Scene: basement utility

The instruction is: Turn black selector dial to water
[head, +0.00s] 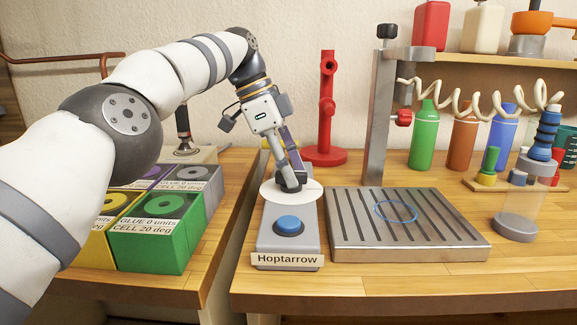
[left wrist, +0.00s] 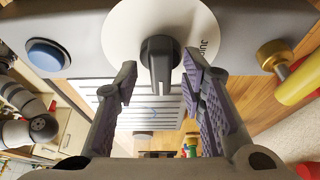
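The black selector dial (head: 292,183) sits on a white round plate (head: 268,192) on top of the grey Hoptarrow unit (head: 264,240). In the left wrist view the dial (left wrist: 160,58) is a black knob with a raised bar, and part of the word "JUIC" shows on the plate (left wrist: 122,35) to its right. My left gripper (head: 286,170) is over the dial. In the left wrist view its two fingers (left wrist: 159,68) are apart, one on each side of the dial, with gaps visible. No "water" marking is readable.
A blue button (head: 289,225) is on the unit's front. A slatted metal tray (head: 400,240) with a blue ring stands to the right, beside a metal post (head: 379,120). A red stand (head: 327,110) is behind. Labelled boxes (head: 150,240) fill the left bench.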

